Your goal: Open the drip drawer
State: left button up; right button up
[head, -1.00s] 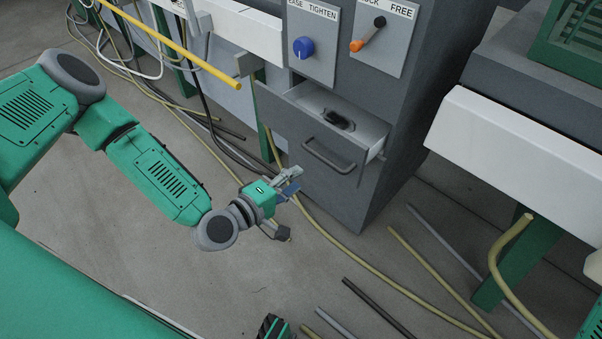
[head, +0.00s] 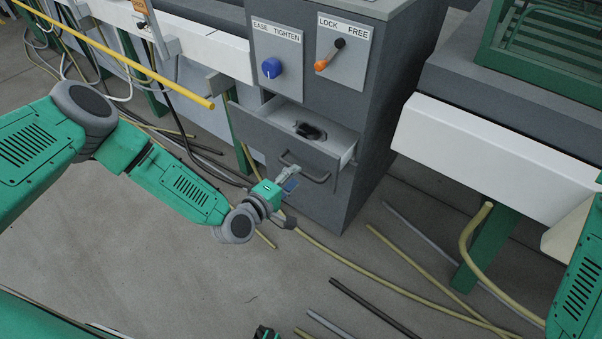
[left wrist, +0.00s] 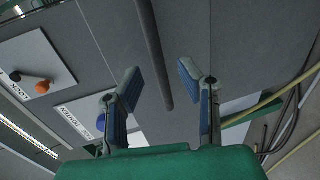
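The drip drawer (head: 262,132) is a grey drawer in the dark grey machine cabinet. It stands part-way out, with a dark object (head: 309,131) inside. Its bar handle (head: 318,179) is on the front face. My left gripper (head: 293,176) is at the drawer front, close to the left part of the handle. In the left wrist view the two blue-padded fingers (left wrist: 157,88) are apart, and the grey handle bar (left wrist: 152,50) shows between them with gaps on both sides. I cannot tell how deep it lies between them.
Above the drawer are a blue knob (head: 271,68) and an orange-tipped lever (head: 330,55). A yellow rod (head: 150,70) juts out at the upper left. Hoses and loose rods (head: 375,308) lie on the floor. A white-edged bench (head: 480,150) stands right.

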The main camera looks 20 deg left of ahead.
pick_arm(q)
jog(key=shift+b+x, duration=0.3)
jog(key=shift+x, duration=1.55)
grip_shut()
jog(key=f+p+v, duration=0.2)
jog(key=v, duration=1)
jog(key=shift+s+f+p, duration=0.35)
jog(key=shift+s, duration=0.25)
jog(key=shift+a, duration=0.15)
grip_release()
